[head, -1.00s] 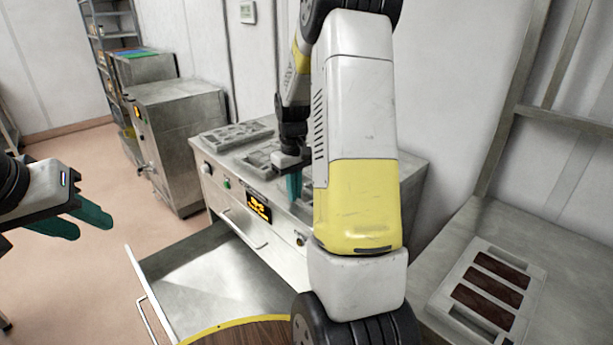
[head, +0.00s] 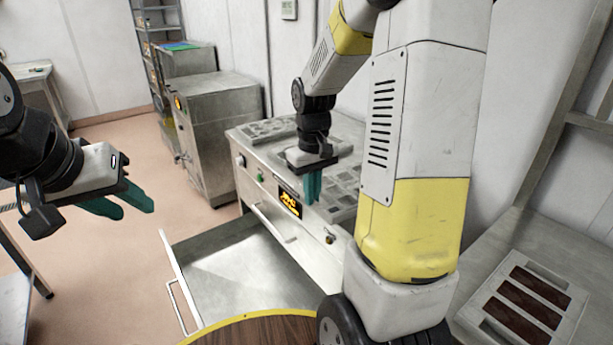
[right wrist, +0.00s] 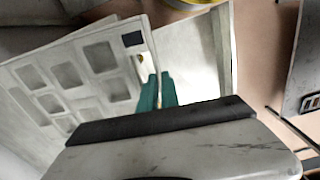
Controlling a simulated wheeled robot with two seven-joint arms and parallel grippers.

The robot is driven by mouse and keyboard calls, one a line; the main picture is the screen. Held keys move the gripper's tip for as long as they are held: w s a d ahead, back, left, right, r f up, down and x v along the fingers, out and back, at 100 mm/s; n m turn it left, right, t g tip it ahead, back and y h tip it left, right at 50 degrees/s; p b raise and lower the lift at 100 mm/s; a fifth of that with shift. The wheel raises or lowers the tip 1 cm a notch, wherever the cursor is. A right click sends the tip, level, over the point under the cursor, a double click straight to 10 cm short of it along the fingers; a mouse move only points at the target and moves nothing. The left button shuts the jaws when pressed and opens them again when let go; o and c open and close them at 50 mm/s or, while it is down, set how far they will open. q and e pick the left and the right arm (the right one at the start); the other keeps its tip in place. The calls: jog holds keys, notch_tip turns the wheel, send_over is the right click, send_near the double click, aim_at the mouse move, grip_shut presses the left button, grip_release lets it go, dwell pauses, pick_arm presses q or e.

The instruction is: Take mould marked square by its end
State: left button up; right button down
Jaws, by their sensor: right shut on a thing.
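In the head view, a mould (head: 345,184) lies on the steel cabinet top beside my right gripper. My right gripper (head: 312,190) points down at the cabinet's front edge, its teal fingers close together. In the right wrist view the fingers (right wrist: 158,92) are shut at the mould's end, which they partly hide. I cannot make out a square mark. My left gripper (head: 125,205) is open and empty, in the air at the left.
An open steel drawer (head: 240,268) juts from the cabinet below my right gripper. Another mould (head: 268,131) lies at the cabinet's far end. A tray with brown bars (head: 530,305) stands on the right-hand bench. A round wooden top (head: 260,332) is at the front.

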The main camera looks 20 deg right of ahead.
jog(key=s+a+r, duration=0.4)
jog(key=shift+s+a+r, duration=0.3)
jog(key=shift+s+r, duration=0.05)
dwell(0.3)
